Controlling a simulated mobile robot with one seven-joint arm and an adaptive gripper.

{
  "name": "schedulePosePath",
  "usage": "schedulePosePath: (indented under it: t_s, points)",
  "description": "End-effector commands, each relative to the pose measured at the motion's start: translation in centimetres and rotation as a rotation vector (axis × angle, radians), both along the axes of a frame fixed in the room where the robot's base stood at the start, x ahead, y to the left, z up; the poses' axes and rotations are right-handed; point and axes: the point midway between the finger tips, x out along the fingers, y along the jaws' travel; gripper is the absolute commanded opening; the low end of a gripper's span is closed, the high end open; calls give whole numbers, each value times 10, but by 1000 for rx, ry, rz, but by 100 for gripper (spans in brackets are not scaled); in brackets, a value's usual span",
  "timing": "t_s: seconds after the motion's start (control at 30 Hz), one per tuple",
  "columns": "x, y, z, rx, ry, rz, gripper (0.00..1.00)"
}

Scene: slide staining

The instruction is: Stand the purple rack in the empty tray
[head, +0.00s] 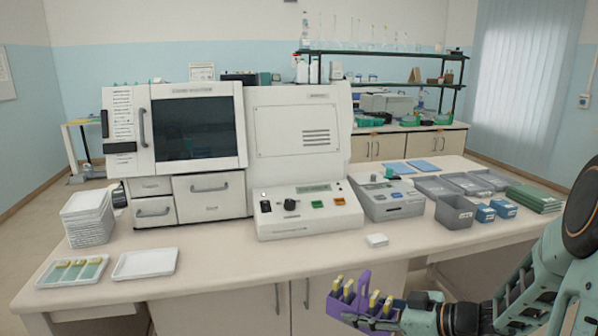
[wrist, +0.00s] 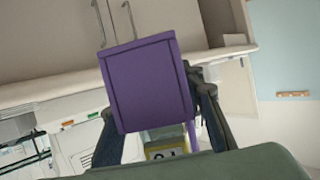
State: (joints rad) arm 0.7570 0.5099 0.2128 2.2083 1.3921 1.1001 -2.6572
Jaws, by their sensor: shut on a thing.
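The purple rack (head: 362,289) holds several yellow-topped slides. It is in front of the bench, near its front edge, in the lower middle of the head view. My gripper (head: 388,307) is shut on the rack. In the wrist view the rack's purple end face (wrist: 150,85) sits between my gripper's fingers (wrist: 158,120), slightly tilted in the picture, with a yellow slide top (wrist: 166,148) below it. The empty white tray (head: 145,264) lies flat on the bench at the front left, well left of the rack.
Left of the empty tray, another white tray (head: 97,281) holds yellow-topped slides. A stack of white trays (head: 88,222) stands behind it. The large white stainer (head: 205,150) and its control panel (head: 308,222) fill the bench behind. A small white block (head: 377,240) lies near the front edge.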

Motion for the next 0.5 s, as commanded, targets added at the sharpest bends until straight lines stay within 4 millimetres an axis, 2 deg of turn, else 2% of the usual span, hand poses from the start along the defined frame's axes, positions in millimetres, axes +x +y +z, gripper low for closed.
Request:
schedulePosePath:
  t_s: [0.03,0.2,0.5]
  points:
    - [0,0,13,2,-1,-1,9]
    - [0,0,34,3,0,-1,9]
    - [0,0,61,4,0,-1,9]
